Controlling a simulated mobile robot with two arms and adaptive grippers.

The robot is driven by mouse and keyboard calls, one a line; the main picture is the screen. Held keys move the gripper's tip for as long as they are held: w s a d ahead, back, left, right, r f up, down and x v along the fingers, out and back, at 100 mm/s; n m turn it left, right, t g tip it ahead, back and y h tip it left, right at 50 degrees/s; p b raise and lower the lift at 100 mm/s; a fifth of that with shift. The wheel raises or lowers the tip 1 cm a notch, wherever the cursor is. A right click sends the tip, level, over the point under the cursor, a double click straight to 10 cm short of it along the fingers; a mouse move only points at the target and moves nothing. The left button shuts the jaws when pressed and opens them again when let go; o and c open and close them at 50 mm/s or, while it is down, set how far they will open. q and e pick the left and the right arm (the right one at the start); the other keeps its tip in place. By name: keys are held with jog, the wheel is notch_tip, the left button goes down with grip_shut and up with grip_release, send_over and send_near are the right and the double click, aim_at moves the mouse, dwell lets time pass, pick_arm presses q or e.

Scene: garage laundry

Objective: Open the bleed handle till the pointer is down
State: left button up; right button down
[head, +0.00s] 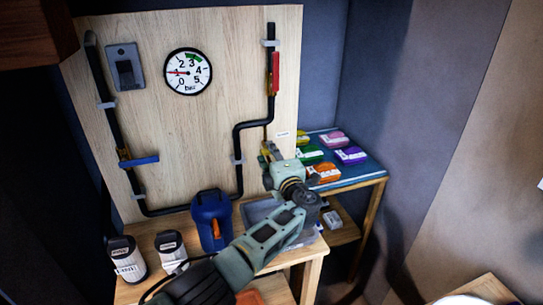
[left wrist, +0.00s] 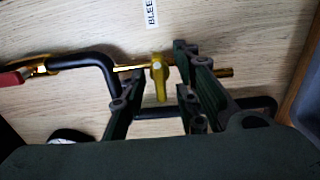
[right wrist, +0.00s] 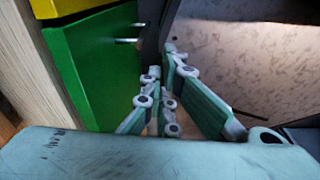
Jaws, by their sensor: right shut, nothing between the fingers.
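The round gauge (head: 188,71) is on the wooden board in the head view; its red needle points left, near the 1. The small yellow bleed handle (left wrist: 158,76) sits on a brass fitting under a white label (left wrist: 152,12). In the head view, the yellow fitting (head: 266,149) is partly hidden by my left gripper (head: 268,155). In the left wrist view, my left gripper (left wrist: 158,66) is open, with its fingers on either side of the handle and gaps visible. My right gripper (right wrist: 160,68) is shut and empty, away from the board.
A red-handled valve (head: 275,73) is higher on the black pipe; a blue lever (head: 138,161) is on the left pipe. A blue jug (head: 211,220) and labelled tubs (head: 125,258) stand on the bench. Green (right wrist: 92,70) and yellow panels are beside my right gripper.

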pick_arm(q)
grip_shut()
jog(key=shift+n, duration=1.4)
grip_release()
jog(key=shift+s, duration=0.15)
